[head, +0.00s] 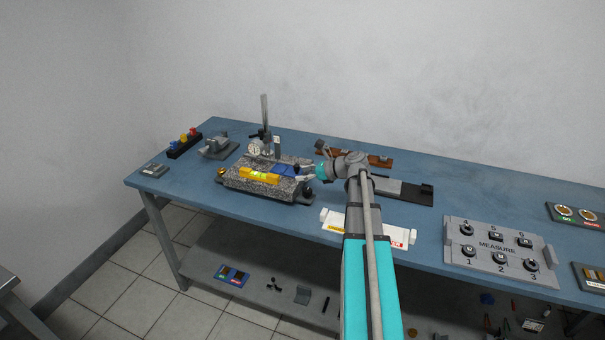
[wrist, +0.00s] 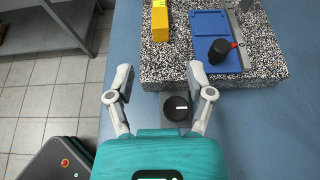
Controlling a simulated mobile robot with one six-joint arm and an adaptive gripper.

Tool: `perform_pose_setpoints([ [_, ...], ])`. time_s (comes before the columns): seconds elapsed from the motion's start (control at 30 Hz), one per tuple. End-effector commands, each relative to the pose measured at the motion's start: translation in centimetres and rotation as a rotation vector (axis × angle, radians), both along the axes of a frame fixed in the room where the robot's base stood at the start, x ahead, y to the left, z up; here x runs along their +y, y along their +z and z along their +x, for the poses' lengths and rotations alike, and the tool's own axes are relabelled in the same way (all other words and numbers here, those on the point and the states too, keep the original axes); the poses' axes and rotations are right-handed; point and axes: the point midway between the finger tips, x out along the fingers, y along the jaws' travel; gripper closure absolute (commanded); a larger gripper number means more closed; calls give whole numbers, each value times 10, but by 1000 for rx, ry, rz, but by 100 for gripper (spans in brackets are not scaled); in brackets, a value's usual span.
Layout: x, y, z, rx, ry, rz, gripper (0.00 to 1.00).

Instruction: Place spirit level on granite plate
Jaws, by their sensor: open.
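The yellow spirit level (head: 259,175) lies flat on the speckled granite plate (head: 234,184), toward its front edge. In the wrist view, the near end of the level (wrist: 160,22) shows at the top, resting on the granite plate (wrist: 185,50). My gripper (head: 306,173) is at the right end of the plate in the head view. In the wrist view my gripper (wrist: 158,84) has its fingers spread wide with nothing between them. The level is beyond the fingertips, apart from them.
A blue tray-like piece (wrist: 210,25) with a black-knobbed tool (wrist: 220,47) sits on the plate. A black knob (wrist: 176,108) lies between and below my fingers. A dial gauge stand (head: 264,125) rises behind. A grey numbered panel (head: 500,248) stands right. Blue tabletop (head: 460,190) is clear at the back right.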

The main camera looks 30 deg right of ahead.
Motion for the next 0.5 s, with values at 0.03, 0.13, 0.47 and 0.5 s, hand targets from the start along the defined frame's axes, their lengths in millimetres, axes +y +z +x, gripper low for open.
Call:
perform_pose_setpoints([
  [0.03,0,0,0,0,0,0,32],
  [0.13,0,0,0,0,0,0,32],
  [0.47,5,-2,0,-1,14,-18,32],
  [0.5,9,-3,-1,-2,24,-31,32],
])
